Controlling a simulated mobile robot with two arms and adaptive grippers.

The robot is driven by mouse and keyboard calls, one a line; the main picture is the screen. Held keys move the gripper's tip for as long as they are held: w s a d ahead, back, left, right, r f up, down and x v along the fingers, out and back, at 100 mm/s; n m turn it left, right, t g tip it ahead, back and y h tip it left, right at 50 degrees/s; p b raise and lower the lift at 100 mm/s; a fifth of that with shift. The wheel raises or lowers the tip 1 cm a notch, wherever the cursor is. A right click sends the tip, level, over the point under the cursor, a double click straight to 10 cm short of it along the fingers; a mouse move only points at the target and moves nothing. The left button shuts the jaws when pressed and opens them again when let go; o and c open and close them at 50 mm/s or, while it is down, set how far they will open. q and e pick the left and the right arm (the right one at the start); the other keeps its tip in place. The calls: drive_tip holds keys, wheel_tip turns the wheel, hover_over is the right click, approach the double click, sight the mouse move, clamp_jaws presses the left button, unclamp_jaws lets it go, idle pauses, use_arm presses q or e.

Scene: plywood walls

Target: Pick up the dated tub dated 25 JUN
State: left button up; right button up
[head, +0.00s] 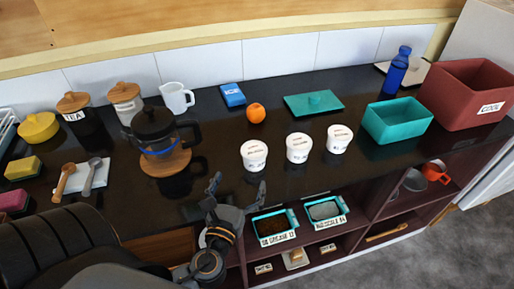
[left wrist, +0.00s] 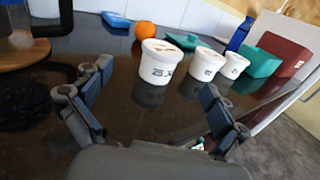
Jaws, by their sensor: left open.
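Three white tubs with printed labels stand in a row on the dark counter in the head view: the left tub (head: 254,155), the middle tub (head: 298,147) and the right tub (head: 339,138). In the left wrist view the nearest tub (left wrist: 160,62) carries print that seems to start with 25; the rest is blurred. The middle tub (left wrist: 202,62) and far tub (left wrist: 233,66) have print too small to read surely. My left gripper (head: 239,188) is open and empty at the counter's front edge, short of the left tub. Its fingers also show in the left wrist view (left wrist: 155,98).
A French press (head: 154,130) on a wooden board stands left of the tubs. An orange (head: 256,113) and a green board (head: 313,103) lie behind them. A teal bin (head: 397,121) and a red crate (head: 468,95) stand right. Labelled trays (head: 274,227) sit on the shelf below.

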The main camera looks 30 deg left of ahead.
sight(254, 149)
use_arm(q)
drive_tip(key=x, duration=0.1)
drive_tip(key=p+x, duration=0.1)
drive_tip(key=x, duration=0.3)
drive_tip(key=shift+w+r+p, duration=0.25)
drive_tip(key=shift+r+p, duration=0.05)
drive_tip(key=shift+p+x, duration=0.4)
drive_tip(key=shift+x, duration=1.05)
drive_tip(key=w, duration=0.3)
drive_tip(key=shift+w+a+f+p, duration=0.15)
drive_tip(key=shift+a+f+p, duration=0.15)
drive_tip(key=shift+f+p, duration=0.1)
drive_tip(key=shift+w, duration=0.15)
drive_tip(key=shift+c, duration=1.3)
drive_tip(key=c, duration=1.1)
drive_tip(key=shift+c, duration=0.4)
use_arm(e)
drive_tip(key=s+r, duration=0.2)
drive_tip(key=r, duration=0.1)
drive_tip(key=shift+s+d+r, duration=0.2)
drive_tip(key=shift+d, duration=0.2)
use_arm(q)
drive_tip(key=shift+r, duration=0.15)
use_arm(e)
drive_tip(key=shift+d, duration=0.1)
